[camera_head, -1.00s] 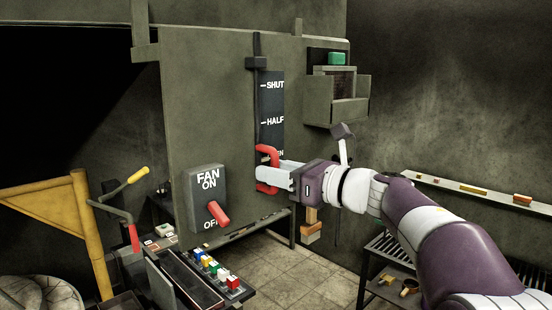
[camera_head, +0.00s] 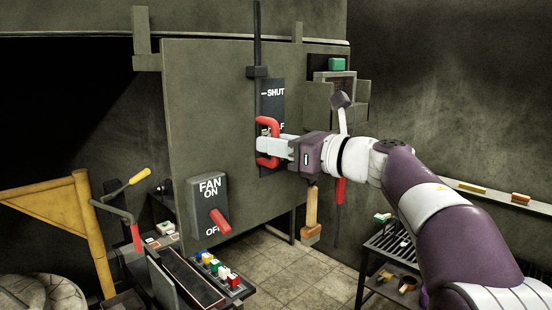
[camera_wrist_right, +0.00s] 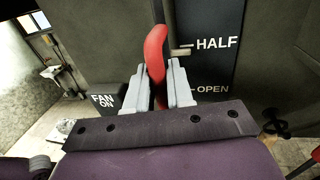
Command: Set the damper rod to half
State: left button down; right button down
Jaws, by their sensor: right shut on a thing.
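The damper rod (camera_head: 257,35) is a dark vertical bar running up past the top of the panel. Its red loop handle (camera_head: 266,132) is beside the dark scale plate (camera_head: 272,98), which reads SHUT at the top, with HALF partly hidden. My right gripper (camera_head: 275,146) is shut on the red handle. In the right wrist view, the red handle (camera_wrist_right: 155,58) stands between the two fingers, and a small pale pointer (camera_wrist_right: 181,51) sits just below the HALF mark (camera_wrist_right: 216,44), well above OPEN. My left gripper is not in view.
A fan switch box (camera_head: 208,202) with a red lever is left of the handle. A wall box with a green block (camera_head: 336,64) is at the upper right. A yellow frame (camera_head: 60,205) and a row of coloured blocks (camera_head: 215,267) are lower left. A slatted rack (camera_head: 395,240) is lower right.

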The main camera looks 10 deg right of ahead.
jog(key=shift+r, duration=0.3)
jog(key=c, duration=1.2)
grip_release()
jog(key=shift+o, duration=0.2)
jog(key=shift+f, duration=0.1)
jog(key=shift+s+d+f+b, duration=0.1)
jog(key=shift+d+b, duration=0.05)
jog(key=shift+b, duration=0.2)
jog(key=b+v, duration=0.6)
jog(key=v, duration=0.6)
jog(key=shift+r, duration=0.2)
jog(key=shift+s, duration=0.15)
